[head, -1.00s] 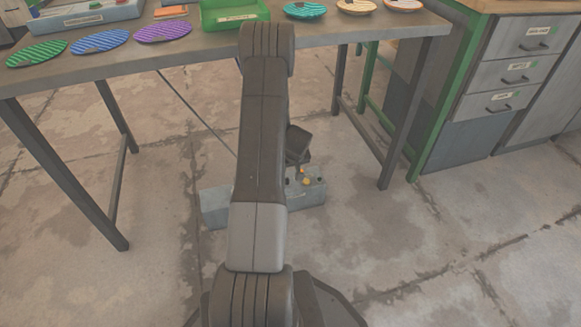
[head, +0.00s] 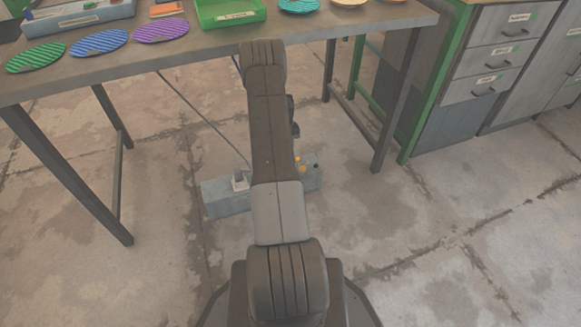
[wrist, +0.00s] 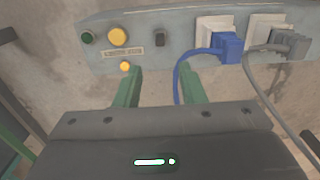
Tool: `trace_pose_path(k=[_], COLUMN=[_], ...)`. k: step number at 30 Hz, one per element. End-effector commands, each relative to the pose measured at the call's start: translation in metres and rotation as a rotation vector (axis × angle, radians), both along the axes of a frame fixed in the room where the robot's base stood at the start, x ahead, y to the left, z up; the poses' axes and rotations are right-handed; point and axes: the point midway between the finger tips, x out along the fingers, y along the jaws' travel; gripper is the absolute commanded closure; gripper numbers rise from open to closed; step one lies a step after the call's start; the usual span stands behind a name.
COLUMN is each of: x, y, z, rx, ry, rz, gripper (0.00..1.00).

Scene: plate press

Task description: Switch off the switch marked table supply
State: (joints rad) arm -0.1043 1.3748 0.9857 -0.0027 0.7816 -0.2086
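A grey supply box (head: 225,198) lies on the floor under the table, partly hidden behind my arm in the head view. In the wrist view the box (wrist: 190,42) has a small black switch (wrist: 160,38), a large yellow button (wrist: 118,36), a dark green round part (wrist: 87,38) and a small glowing orange lamp (wrist: 125,67). A label (wrist: 122,53) sits under the yellow button; its lettering is too small to read surely. My gripper (wrist: 161,72) has its two green fingers apart with nothing between them. The fingertips are at the box's near side, below the switch in the picture.
A blue plug (wrist: 226,46) and a grey plug (wrist: 290,43) sit in the box's sockets; the blue cable passes by my right finger. The table (head: 330,28) with discs and trays stands above, its legs on both sides. Drawers (head: 490,55) stand at right.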

Motion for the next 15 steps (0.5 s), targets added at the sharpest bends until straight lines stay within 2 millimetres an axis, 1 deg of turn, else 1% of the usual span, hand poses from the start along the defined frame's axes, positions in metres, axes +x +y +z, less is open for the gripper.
trace_pose_path(k=[1, 6, 10, 15], x=[-0.001, -0.001, -0.001, -0.001], y=[0.0, -0.001, -0.001, -0.001], z=[-0.015, -0.053, -0.08, -0.104], rx=[0.0, 0.001, 0.001, 0.0], ry=[0.003, 0.001, 0.001, 0.0], rz=[0.0, -0.001, -0.001, -0.001], gripper=[0.64, 0.64, 0.64, 0.64])
